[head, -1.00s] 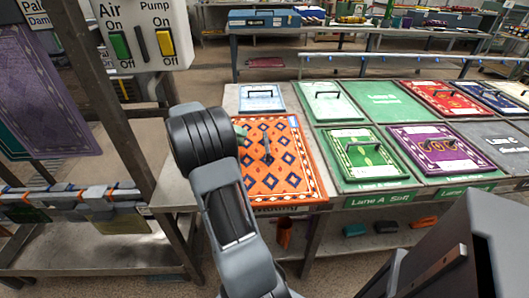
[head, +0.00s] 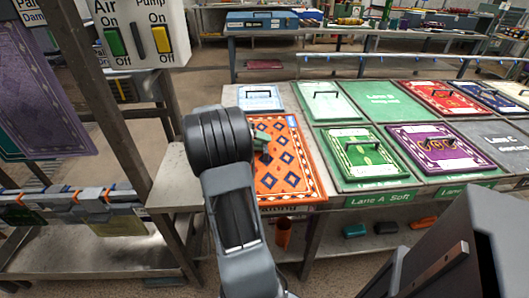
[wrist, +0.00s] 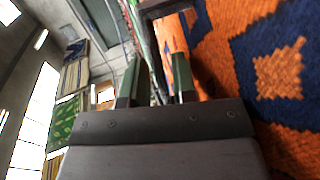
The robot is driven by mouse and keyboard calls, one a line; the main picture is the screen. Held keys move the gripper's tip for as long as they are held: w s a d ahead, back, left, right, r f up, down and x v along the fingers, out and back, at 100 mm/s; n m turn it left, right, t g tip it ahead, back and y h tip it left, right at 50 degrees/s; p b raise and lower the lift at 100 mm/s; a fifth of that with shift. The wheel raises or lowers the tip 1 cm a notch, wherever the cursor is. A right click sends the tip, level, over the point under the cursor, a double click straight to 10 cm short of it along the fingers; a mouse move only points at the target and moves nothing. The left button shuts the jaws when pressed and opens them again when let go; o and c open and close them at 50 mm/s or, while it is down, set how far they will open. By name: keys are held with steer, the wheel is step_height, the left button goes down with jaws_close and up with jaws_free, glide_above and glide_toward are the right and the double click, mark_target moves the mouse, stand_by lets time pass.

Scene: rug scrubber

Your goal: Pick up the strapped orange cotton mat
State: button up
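The orange mat (head: 292,182), with dark blue diamonds and a pale border, lies flat at the left end of the table. It fills the right side of the wrist view (wrist: 215,70). Its dark strap handle (wrist: 160,11) stands up from it just beyond my fingertips; in the head view my gripper and arm hide it. My gripper (wrist: 157,62) has two green fingers set apart, with nothing held between them. In the head view my gripper (head: 262,143) is low over the mat's middle. Whether a finger touches the strap, I cannot tell.
A green mat (head: 362,160) and a purple mat (head: 440,150) lie right of it. A pale blue mat (head: 260,98) lies behind. A metal frame with an Air and Pump switch box (head: 140,35) stands at left, close to my arm.

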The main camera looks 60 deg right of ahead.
steer(key=shift+c, duration=0.2)
jaws_close()
stand_by(0.3)
